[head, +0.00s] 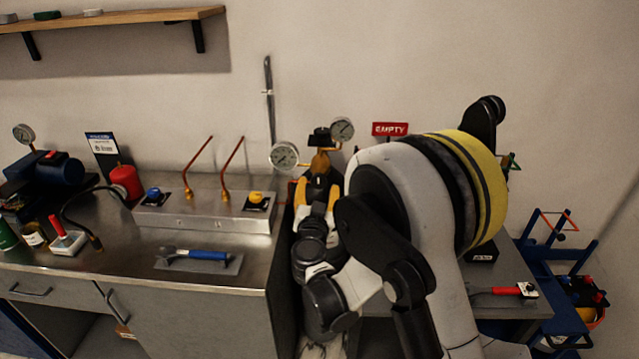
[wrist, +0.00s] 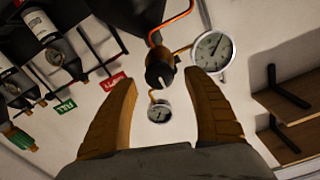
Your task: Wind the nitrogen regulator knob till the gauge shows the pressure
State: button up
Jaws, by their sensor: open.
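The regulator (head: 319,162) is a brass body by the wall at the middle of the head view, partly hidden by my gripper. A dark knob (wrist: 159,74) shows in the wrist view, in line with the gap between my fingertips, with space on both sides. One round white gauge (head: 284,155) is left of the regulator and another gauge (head: 341,129) is right of it. Both show in the wrist view, a large one (wrist: 213,51) and a smaller one (wrist: 159,113); their figures are too small to read. My gripper (head: 317,184) is open and empty, its orange fingers pointing at the regulator.
A red EMPTY sign (head: 390,129) hangs right of the gauges. A wooden shelf (head: 110,19) is high left. A blue frame (head: 545,270) stands right.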

aim_at(320, 184)
jog(key=shift+w+d, duration=0.1)
jog(key=shift+w, duration=1.55)
jog(key=c, duration=1.2)
jog(key=shift+b, duration=0.3)
jog(key=m+b, duration=0.1)
jog(key=m, duration=0.3)
jog(key=shift+b, duration=0.3)
jog(key=m+b, duration=0.1)
jog(key=m, duration=0.4)
jog(key=shift+d+f, duration=0.1)
jog(key=m+b, duration=0.1)
jog(key=m, duration=0.3)
jog(key=shift+m, duration=0.3)
jog(key=shift+m+b, duration=0.4)
jog(key=shift+m, duration=1.7)
